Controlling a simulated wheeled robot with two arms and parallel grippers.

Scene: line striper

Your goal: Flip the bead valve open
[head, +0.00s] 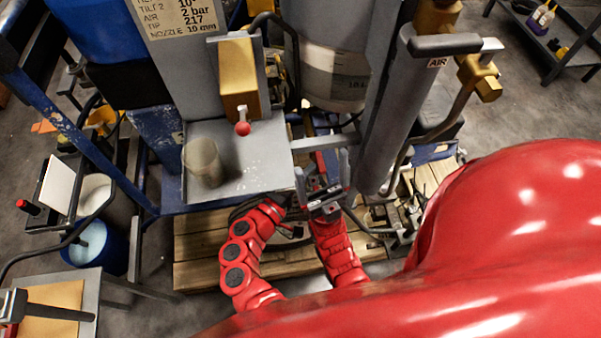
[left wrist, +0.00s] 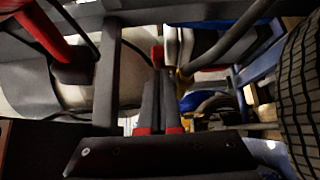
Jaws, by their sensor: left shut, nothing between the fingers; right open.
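No part in view carries a readable bead valve label, so I cannot tell which one it is. A red ball-ended lever (head: 242,128) sticks out below a brass-coloured block (head: 239,75). A grey handle (head: 445,45) sits by brass fittings at the sign reading AIR. In the left wrist view my left gripper (left wrist: 160,72) is shut and empty, its dark fingers together, with a small red part (left wrist: 157,54) at their tips. In the head view the left gripper is hidden beyond the tray. My right gripper (head: 323,178) is open right of the tray.
The grey tray (head: 255,175) carries a cup (head: 203,162). A white scaled container (head: 333,80) stands behind. A wooden pallet (head: 200,250) lies below. The left wrist view shows a tyre (left wrist: 302,85) at right, a grey upright bar (left wrist: 107,75) and hoses close by.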

